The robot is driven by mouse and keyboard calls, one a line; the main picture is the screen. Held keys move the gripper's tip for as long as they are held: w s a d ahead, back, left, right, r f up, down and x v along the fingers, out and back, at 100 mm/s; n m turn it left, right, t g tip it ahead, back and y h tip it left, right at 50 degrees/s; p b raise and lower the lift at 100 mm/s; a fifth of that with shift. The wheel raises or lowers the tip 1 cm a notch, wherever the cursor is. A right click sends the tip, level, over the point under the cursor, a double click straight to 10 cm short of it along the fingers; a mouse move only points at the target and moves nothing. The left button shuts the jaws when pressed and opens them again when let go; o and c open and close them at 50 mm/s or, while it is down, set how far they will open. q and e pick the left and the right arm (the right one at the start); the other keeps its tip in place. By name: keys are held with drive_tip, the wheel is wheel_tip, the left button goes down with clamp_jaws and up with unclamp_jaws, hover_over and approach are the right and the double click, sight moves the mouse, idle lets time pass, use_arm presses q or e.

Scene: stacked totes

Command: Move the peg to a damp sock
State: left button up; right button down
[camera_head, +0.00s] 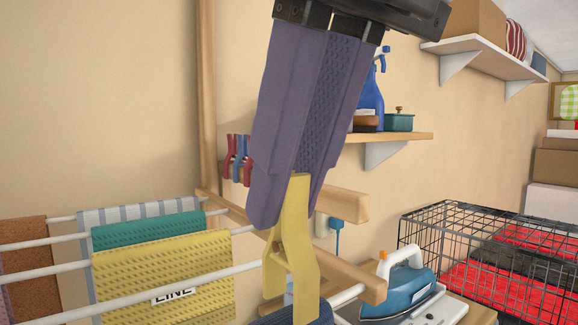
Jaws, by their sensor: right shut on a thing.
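My right gripper (284,198) comes down from the top with its purple fingers shut on a yellow peg (293,246). The peg points downward, and its lower legs overlap the end of the front white rod in the picture. I cannot tell whether it touches the rod. Directly below the peg, a dark blue ribbed cloth (296,316) shows at the bottom edge. It may be the sock, but most of it is out of frame. My left gripper is not in view.
Yellow (165,275), teal and striped cloths hang on the white rods at left. Red and blue pegs (238,155) hang behind my gripper. A blue iron (400,290) and a black wire crate (480,235) stand at right. Shelves hold bottles and pots above.

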drive_tip(key=shift+f+b, duration=0.65)
drive_tip(key=shift+f, duration=0.35)
drive_tip(key=shift+f+b, duration=0.35)
drive_tip(key=shift+f, duration=0.15)
drive_tip(key=c, duration=1.7)
unclamp_jaws()
drive_tip(key=shift+o, duration=0.2)
